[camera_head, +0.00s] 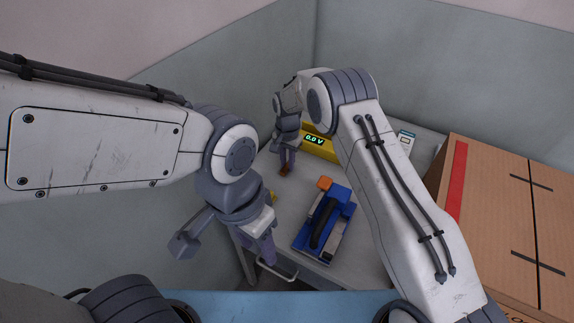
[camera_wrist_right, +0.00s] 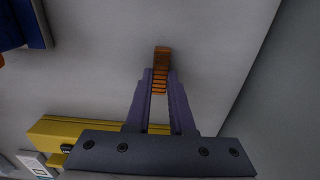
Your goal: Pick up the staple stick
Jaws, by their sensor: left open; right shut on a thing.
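The staple stick (camera_wrist_right: 161,58) is a small copper-brown ridged strip. In the right wrist view it lies between my right gripper's fingers (camera_wrist_right: 160,88), with its far end sticking out past the tips. My right gripper (camera_head: 287,163) is shut on it over the back left of the grey table, and the stick (camera_head: 285,171) shows just below the fingers in the head view. I cannot tell whether the stick touches the table. My left gripper (camera_head: 264,250) is open and empty, pointing down near the table's front left edge.
A blue tool (camera_head: 337,205) with a black handle and orange end lies mid-table. A white device (camera_head: 406,139) is at the back. A cardboard box (camera_head: 500,205) stands right. Walls close the back and left.

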